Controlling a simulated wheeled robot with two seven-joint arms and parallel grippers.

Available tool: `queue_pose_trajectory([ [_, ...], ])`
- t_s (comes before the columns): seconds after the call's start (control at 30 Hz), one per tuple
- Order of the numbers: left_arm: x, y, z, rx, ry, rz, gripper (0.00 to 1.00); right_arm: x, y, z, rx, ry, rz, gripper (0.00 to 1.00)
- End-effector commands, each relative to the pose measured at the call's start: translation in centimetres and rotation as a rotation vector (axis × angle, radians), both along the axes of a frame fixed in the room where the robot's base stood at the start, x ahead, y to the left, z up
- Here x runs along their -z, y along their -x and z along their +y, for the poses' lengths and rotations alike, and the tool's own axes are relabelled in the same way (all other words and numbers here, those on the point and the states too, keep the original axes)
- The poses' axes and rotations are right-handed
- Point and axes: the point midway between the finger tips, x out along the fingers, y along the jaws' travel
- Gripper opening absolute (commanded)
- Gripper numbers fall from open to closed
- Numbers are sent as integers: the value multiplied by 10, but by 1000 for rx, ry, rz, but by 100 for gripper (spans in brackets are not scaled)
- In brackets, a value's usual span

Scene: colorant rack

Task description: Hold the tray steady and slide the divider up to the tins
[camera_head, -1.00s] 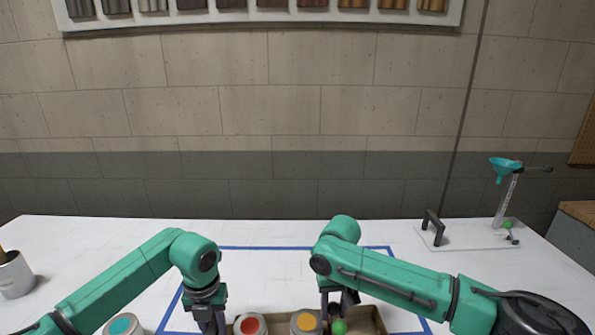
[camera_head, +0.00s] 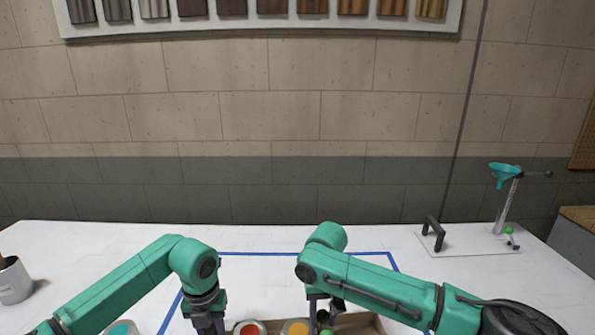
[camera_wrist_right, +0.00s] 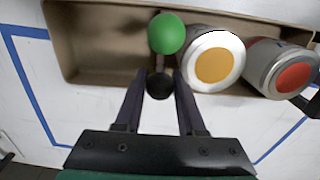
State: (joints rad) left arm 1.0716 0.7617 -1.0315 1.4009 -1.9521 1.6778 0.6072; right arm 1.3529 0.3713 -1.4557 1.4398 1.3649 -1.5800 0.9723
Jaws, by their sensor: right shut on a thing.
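The tray (camera_wrist_right: 95,70) is a tan open box, low in the head view and partly cut off. The tin with the orange lid spot (camera_wrist_right: 214,66) and the tin with the red one (camera_wrist_right: 293,77) stand in it side by side. The divider, with a green ball (camera_wrist_right: 166,33) and a black knob (camera_wrist_right: 159,86), is right beside the orange tin, apparently touching it. My right gripper (camera_wrist_right: 160,84) is shut on the divider's black knob. My left gripper (camera_head: 209,327) is at the tray's left end in the head view; its fingertips are cut off there.
Blue tape (camera_head: 350,255) outlines an area around the tray. A teal-lidded tin (camera_head: 121,328) stands outside it at left, by my left arm. A cup (camera_head: 14,280) is at far left. The table behind the tray is clear.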

Motion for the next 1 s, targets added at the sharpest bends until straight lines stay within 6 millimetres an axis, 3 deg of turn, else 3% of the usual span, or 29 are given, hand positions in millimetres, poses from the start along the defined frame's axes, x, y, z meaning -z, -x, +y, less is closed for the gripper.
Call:
queue_pose_trajectory([
  [0.2, -1, 0, -3, 4, 5, -1, 0, 0, 2, 16, -4, -7, 0, 0],
  [0.53, -1, 0, -2, 4, 5, -1, 0, 0, 2, 17, -4, -6, 0, 0],
  [1.0, -1, 0, -3, 4, 6, -3, 0, -1, 4, 36, -4, -7, 0, 0],
])
